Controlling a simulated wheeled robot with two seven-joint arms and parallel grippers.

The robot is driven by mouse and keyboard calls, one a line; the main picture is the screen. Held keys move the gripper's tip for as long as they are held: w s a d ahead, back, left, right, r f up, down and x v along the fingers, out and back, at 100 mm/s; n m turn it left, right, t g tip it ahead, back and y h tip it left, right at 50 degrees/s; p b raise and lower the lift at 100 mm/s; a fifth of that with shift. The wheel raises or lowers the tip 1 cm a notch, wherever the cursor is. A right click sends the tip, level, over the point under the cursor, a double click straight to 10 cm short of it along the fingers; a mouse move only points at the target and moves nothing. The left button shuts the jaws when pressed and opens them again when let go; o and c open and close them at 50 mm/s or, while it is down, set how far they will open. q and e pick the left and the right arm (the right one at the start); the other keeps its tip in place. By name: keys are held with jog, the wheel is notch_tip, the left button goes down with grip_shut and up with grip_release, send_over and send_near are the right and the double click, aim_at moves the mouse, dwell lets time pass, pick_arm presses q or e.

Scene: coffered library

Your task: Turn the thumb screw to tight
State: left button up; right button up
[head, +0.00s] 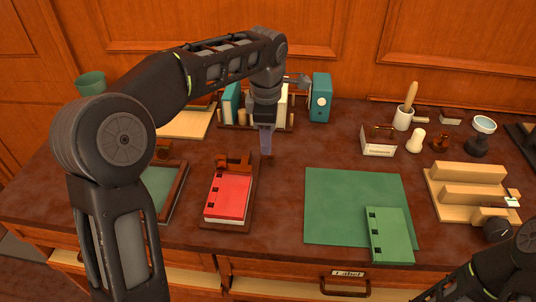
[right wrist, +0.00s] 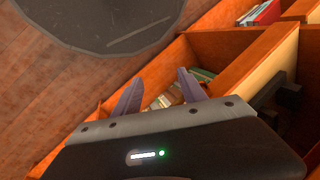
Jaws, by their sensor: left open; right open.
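A dark round knob (head: 497,229) sits at the front of the pale stepped wooden block (head: 470,183) on the right of the desk. It looks like the thumb screw, but I cannot be sure, and its setting is too small to read. My left gripper (head: 266,152) is open and points down over the desk, just right of the red book, far left of the knob. Its fingers overlap in the head view. My right arm shows at the lower right corner in the head view. In the right wrist view my right gripper (right wrist: 160,95) is open and empty, over open drawers.
A red book (head: 228,198) lies on a wooden stand. A green mat (head: 340,195) holds a green book (head: 390,235). Books, a teal box (head: 320,97), a name plate (head: 379,150) and stamps stand behind. Open drawers (right wrist: 235,55) hold small items.

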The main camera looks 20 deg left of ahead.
aim_at(269, 159)
pick_arm(q)
jog(key=f, duration=0.5)
jog(key=w+f, duration=0.1)
jog(key=f, duration=0.1)
jog(key=shift+a+f, duration=0.1)
jog(key=shift+f, duration=0.3)
jog(key=shift+c, duration=0.4)
grip_shut()
